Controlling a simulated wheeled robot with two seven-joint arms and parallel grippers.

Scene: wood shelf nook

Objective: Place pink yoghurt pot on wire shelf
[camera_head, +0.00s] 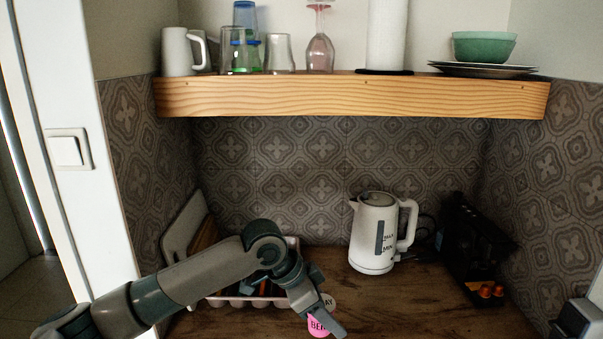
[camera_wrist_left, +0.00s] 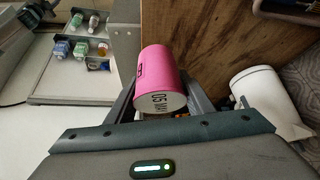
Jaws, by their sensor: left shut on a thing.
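The pink yoghurt pot (camera_head: 318,326) shows at the bottom of the head view, between the fingers of my left gripper (camera_head: 326,318). In the left wrist view the pot (camera_wrist_left: 158,72) is a pink cylinder with a pale end with dark print facing the camera. My left gripper (camera_wrist_left: 160,102) is shut on it, one finger on each side. I cannot make out a surface under the pot. No wire shelf can be identified for certain; a pale tray-like surface (camera_wrist_left: 60,88) with small bottles and pots shows at the upper left of the wrist view. My right gripper is not identifiable.
A white kettle (camera_head: 374,235) stands on the wooden counter (camera_head: 385,305), and a black appliance (camera_head: 465,250) stands at its right. A rack (camera_head: 292,244) is partly behind my left arm. A wooden shelf (camera_head: 350,96) above holds glasses, a white jug and a green bowl (camera_head: 484,47).

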